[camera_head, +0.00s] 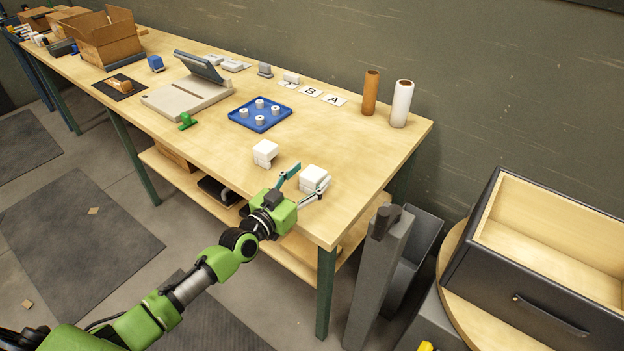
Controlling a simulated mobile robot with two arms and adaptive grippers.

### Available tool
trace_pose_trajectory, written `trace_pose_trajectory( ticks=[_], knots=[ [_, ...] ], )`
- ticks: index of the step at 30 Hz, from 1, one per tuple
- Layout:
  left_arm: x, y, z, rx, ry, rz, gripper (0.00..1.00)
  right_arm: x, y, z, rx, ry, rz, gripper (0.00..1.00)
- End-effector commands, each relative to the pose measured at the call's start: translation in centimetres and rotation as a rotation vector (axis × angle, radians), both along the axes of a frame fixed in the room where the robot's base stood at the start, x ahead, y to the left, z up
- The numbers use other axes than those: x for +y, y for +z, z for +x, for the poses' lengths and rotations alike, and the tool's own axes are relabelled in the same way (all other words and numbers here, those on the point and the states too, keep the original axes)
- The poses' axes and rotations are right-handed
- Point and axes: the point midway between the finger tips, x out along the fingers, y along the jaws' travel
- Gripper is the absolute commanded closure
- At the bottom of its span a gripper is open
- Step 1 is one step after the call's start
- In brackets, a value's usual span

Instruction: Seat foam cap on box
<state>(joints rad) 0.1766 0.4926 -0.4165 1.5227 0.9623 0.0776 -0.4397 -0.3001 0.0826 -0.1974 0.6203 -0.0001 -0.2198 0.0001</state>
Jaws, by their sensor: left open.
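Two small white blocks stand near the table's front edge. The left white block (265,152) has a stepped shape with a notch low on its right side. The right white block (313,177) looks layered, with a seam around its side. I cannot tell for sure which is the foam cap and which the box. My left gripper (310,176) is open, with its two fingers spread on either side of the right block's near part. I cannot tell whether they touch it. The near finger hides some of that block. My right gripper is out of view.
Behind the blocks is a blue tray (240,115) with several white-topped pegs. A brown roll (370,93) and a white roll (402,104) stand at the back right. A scale-like device (187,97) and a green item (187,122) lie left. Bare tabletop surrounds the blocks.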

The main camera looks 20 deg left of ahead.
Motion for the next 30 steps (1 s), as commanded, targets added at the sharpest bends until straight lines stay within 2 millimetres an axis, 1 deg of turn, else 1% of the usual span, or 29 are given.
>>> trace_pose_trajectory(
  ticks=[1,4,13,14,15,17,26,30],
  knots=[
    [-0.3,0.0,0.7,-0.001,0.000,0.000,0.42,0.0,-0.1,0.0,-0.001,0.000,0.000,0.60],
    [-0.5,0.0,1.6,-0.001,0.000,0.001,0.42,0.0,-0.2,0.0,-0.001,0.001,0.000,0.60],
    [-0.6,-0.1,1.8,0.001,0.000,0.000,0.42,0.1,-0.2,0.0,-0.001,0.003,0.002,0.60],
    [-0.6,-0.1,1.8,0.001,0.000,0.000,0.49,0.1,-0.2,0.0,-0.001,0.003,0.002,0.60],
    [-0.6,-0.1,1.8,0.001,0.000,0.000,0.60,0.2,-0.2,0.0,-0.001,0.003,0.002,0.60],
    [-0.6,-0.1,1.8,0.001,0.000,0.000,0.75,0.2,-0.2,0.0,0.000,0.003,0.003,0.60],
    [-0.6,-0.1,1.8,0.001,0.000,0.000,0.77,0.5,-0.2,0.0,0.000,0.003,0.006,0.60],
    [-0.6,0.3,1.8,-0.001,0.000,0.000,0.77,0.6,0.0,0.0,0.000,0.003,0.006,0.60]
  ],
)
